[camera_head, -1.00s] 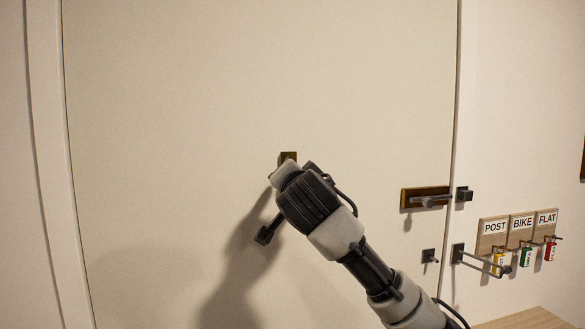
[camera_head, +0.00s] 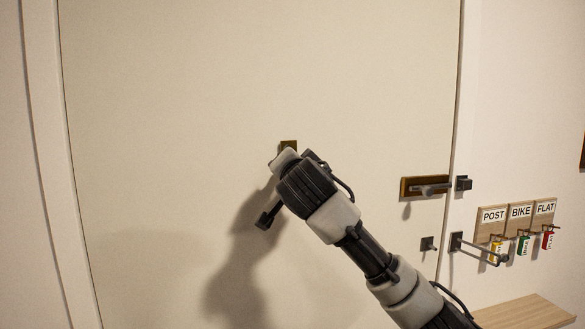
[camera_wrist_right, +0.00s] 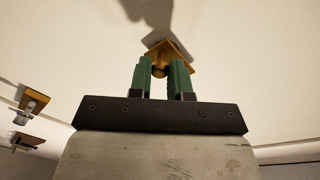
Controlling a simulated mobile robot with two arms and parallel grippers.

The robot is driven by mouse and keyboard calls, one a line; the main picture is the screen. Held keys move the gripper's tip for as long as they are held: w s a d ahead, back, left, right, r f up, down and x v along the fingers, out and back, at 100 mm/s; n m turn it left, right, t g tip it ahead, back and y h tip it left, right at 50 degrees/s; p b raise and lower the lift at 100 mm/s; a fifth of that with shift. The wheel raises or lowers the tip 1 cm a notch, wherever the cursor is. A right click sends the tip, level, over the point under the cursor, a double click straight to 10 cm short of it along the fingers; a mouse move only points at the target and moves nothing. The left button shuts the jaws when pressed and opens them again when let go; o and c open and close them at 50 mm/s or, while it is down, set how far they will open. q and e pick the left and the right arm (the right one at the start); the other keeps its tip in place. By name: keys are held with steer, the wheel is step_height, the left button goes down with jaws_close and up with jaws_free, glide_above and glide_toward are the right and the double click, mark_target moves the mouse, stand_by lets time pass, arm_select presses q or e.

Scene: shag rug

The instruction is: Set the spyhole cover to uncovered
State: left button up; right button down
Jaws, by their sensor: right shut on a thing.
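The spyhole's small brass plate (camera_head: 289,145) sits on the pale door (camera_head: 180,120), just above the end of my right arm. In the right wrist view the plate (camera_wrist_right: 178,54) appears tilted, beyond my fingertips. My right gripper (camera_wrist_right: 160,70) has its two green fingers around a small dark rounded piece (camera_wrist_right: 159,72) at the plate, apparently the spyhole cover, and is shut on it. The fingers and most of the cover are hidden behind my wrist in the head view. I cannot tell how far the cover is turned. My left gripper is not in view.
A wooden surface (camera_head: 525,312) is lower right. The door's left side is clear.

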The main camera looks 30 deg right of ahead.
steer(key=shift+f, duration=0.1)
steer(key=d+r+n, duration=0.1)
steer(key=n, duration=0.3)
steer(key=d+r+n+t+p, duration=0.1)
steer(key=n, duration=0.4)
steer(key=s+d+n, duration=0.1)
steer(key=n, duration=0.4)
steer(key=shift+d+r+t+y, duration=0.3)
steer(key=shift+d+r+y, duration=0.1)
steer(key=shift+s+d+r+n+y+p, duration=0.1)
steer(key=shift+r+n+y+p, duration=0.25)
steer(key=shift+n+p, duration=0.75)
steer(key=shift+d+r+n+y+p, duration=0.15)
steer(key=shift+r+n+p, duration=0.4)
steer(key=shift+n, duration=0.95)
steer(key=shift+a+f, duration=0.1)
steer(key=shift+f, duration=0.05)
steer(key=c, duration=1.1)
jaws_free()
steer(key=shift+o, duration=0.2)
